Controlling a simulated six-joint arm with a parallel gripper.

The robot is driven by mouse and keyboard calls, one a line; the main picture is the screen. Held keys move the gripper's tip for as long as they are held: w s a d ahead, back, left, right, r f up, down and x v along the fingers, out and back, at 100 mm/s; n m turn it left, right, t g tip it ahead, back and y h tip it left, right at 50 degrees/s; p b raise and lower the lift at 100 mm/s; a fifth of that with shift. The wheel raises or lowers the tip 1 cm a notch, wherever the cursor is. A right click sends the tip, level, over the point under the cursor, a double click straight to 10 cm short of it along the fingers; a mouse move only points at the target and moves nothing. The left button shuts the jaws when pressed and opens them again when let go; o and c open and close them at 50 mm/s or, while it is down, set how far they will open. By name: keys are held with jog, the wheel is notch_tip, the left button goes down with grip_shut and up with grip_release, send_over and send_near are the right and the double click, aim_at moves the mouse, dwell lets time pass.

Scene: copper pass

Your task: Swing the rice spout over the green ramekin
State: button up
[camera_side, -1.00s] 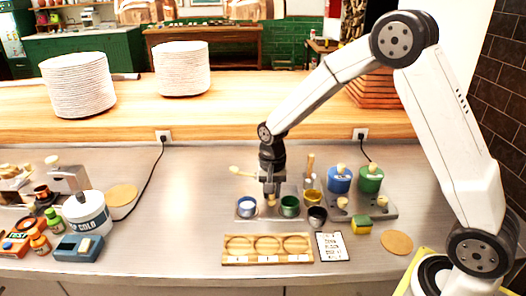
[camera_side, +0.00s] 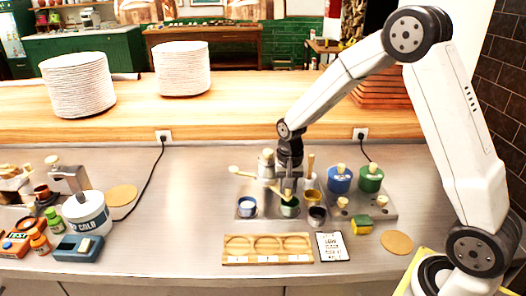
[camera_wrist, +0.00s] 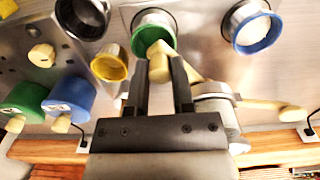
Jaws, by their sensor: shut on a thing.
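The rice spout (camera_side: 280,190) is a pale wooden arm on a grey canister (camera_side: 266,165), with a wooden handle (camera_side: 238,170) at the left. My gripper (camera_side: 287,191) is shut on the spout, and in the wrist view the spout's blunt end (camera_wrist: 160,64) shows between my fingers (camera_wrist: 161,70). The green ramekin (camera_side: 289,208) sits below the spout end. In the wrist view the end overlaps the near rim of the green ramekin (camera_wrist: 153,18). How far it reaches over the bowl is hard to tell.
The blue ramekin (camera_side: 247,207) with white contents stands left of the green one. A dark ramekin (camera_side: 317,216) and a yellow ramekin (camera_side: 313,198) stand to its right. A wooden three-hole tray (camera_side: 267,248) and a white card (camera_side: 332,247) lie in front.

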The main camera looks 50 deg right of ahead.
jog(key=shift+d, duration=0.25)
jog(key=o, duration=0.3)
jog(key=shift+d, duration=0.15)
jog(key=o, duration=0.4)
jog(key=shift+r, duration=0.1)
jog(key=shift+r, duration=2.9)
jog(key=shift+s, duration=0.1)
jog(key=shift+s+a+n, duration=0.3)
jog(key=shift+s+a, duration=0.05)
jog(key=s+a+f+n+t, duration=0.1)
jog(key=s+a+n, duration=0.2)
jog(key=s, duration=0.3)
jog(key=s+a+f+n+t, duration=0.1)
jog(key=s+a+n, duration=0.2)
jog(key=s+n, duration=0.2)
jog(key=shift+s+f+t, duration=0.3)
jog(key=shift+s+f, duration=0.1)
jog(key=shift+s, duration=0.7)
